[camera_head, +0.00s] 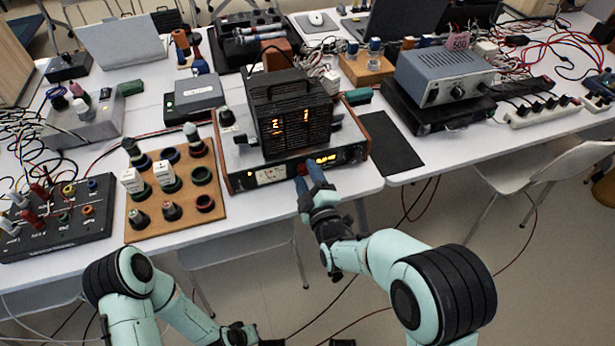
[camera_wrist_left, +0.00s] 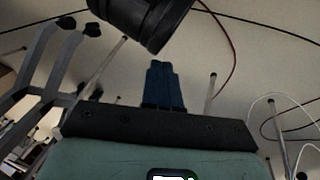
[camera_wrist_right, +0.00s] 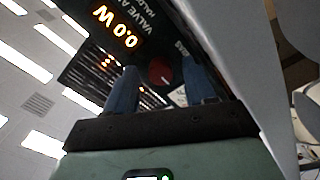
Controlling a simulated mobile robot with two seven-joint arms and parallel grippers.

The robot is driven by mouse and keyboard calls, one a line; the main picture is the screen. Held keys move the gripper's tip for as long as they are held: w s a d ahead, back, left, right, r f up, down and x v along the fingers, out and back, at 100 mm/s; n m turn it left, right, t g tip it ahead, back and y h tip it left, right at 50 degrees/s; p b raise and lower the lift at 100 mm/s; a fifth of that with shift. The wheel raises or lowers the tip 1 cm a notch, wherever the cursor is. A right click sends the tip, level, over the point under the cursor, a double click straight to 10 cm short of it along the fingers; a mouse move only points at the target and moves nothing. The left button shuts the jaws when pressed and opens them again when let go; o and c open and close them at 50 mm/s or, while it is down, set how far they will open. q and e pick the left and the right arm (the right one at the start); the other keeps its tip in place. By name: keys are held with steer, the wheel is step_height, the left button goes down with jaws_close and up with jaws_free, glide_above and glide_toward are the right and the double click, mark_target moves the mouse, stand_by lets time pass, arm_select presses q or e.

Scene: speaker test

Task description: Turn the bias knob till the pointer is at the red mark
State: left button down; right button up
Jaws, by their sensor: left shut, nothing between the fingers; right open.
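The valve amplifier (camera_head: 240,184) with wooden side cheeks stands at the table's front edge, with a black caged box on top. A dark red round knob (camera_wrist_right: 160,70), beside lettering that seems to read BIAS, shows between the fingers in the right wrist view. It shows as a small red spot in the head view (camera_head: 301,169). My right gripper (camera_head: 311,172) is open at the front panel; contact with the knob cannot be told. A pale meter (camera_head: 270,175) is left of the knob; its pointer and red mark are too small to read. My left gripper (camera_wrist_left: 162,68) is shut and empty, low before the table.
A wooden board (camera_head: 150,222) with knobs and rings lies left of the amplifier. A dark mat (camera_head: 390,142) lies to its right, then a grey power supply (camera_head: 445,72). A white chair (camera_head: 545,168) stands at the right. The floor before the table is mostly clear.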

jaws_close()
steer(key=shift+f+m+b, duration=0.1)
steer(key=shift+m+b, duration=0.55)
steer(key=shift+m, duration=0.45)
steer(key=shift+m+b, duration=0.5)
steer(key=shift+m, duration=0.4)
steer(key=m+b, duration=0.5)
steer(key=m, duration=0.3)
steer(key=shift+a+m, duration=0.1)
steer(key=shift+m, duration=0.3)
steer(key=shift+m+b, duration=0.4)
steer(key=shift+m, duration=0.7)
arm_select(q)
steer(key=s+a+f+n+g, duration=0.1)
steer(key=s+a+f+g, duration=0.2)
steer(key=s+f, duration=0.7)
steer(key=shift+f+g, duration=0.4)
steer(key=shift+f, duration=0.05)
arm_select(e)
steer(key=shift+m, duration=0.8)
